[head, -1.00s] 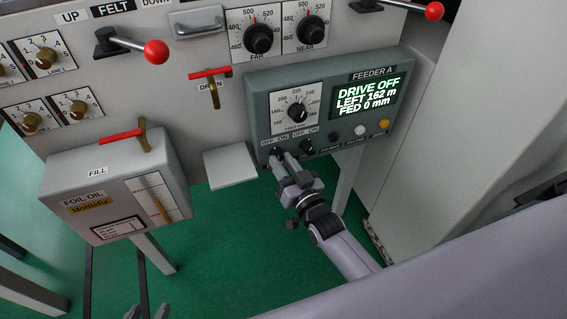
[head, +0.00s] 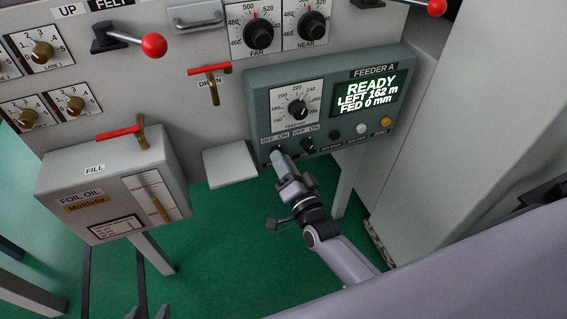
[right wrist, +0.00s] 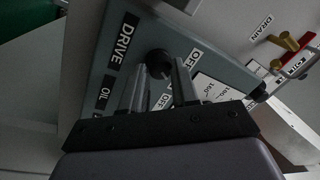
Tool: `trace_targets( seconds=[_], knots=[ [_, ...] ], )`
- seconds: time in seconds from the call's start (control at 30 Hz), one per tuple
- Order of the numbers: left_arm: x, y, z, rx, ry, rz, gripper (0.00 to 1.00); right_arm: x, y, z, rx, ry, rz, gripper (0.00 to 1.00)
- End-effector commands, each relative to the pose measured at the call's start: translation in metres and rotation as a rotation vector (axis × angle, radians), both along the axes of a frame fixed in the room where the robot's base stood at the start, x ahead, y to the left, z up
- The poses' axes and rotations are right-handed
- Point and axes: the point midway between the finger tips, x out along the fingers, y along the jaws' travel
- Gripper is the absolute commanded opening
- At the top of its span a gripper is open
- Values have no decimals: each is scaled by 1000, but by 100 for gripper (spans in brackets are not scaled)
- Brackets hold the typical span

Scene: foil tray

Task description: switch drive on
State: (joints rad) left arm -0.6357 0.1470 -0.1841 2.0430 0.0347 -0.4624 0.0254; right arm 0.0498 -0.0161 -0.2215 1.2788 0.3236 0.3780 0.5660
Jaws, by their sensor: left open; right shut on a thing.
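The feeder A panel (head: 262,100) is a grey-green box with a lit display (head: 371,93) reading "READY, LEFT 162 m, FED 0 mm". The drive switch is a dark round knob (right wrist: 158,60) beside the DRIVE label in the right wrist view. My right gripper (head: 279,154) is shut on this knob at the panel's lower left. Its two fingers (right wrist: 162,82) lie either side of the knob in the right wrist view; the fingers hide most of the knob in the head view. My left gripper (head: 148,312) is open and empty at the bottom edge.
A second OFF/ON knob (head: 308,145) sits just right of my right gripper. A feed dial (head: 297,109) is above. The foil oil box (head: 110,185) stands at the left, with a red-handled drain valve (head: 209,71) above right. Green floor is open below.

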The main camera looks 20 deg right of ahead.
Motion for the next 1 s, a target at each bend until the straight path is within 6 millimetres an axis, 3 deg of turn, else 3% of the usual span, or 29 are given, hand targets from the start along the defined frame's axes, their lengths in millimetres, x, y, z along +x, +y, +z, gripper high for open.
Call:
trace_targets(
  seconds=[0.47, 0.5, 0.57, 1.0],
  knots=[
    [0, 0, 0, -2, 0, 1, 52, 0, 1, -1, 19, 2, 1, 0],
    [0, 0, 0, -1, 0, 1, 52, 0, 1, -1, 19, 2, 1, 32],
    [0, 0, 0, 0, 0, 0, 52, 0, 1, -1, 18, 2, 1, 52],
    [-1, 2, 1, 8, 1, -6, 52, -9, -1, -1, 16, 3, 0, 55]
  ],
)
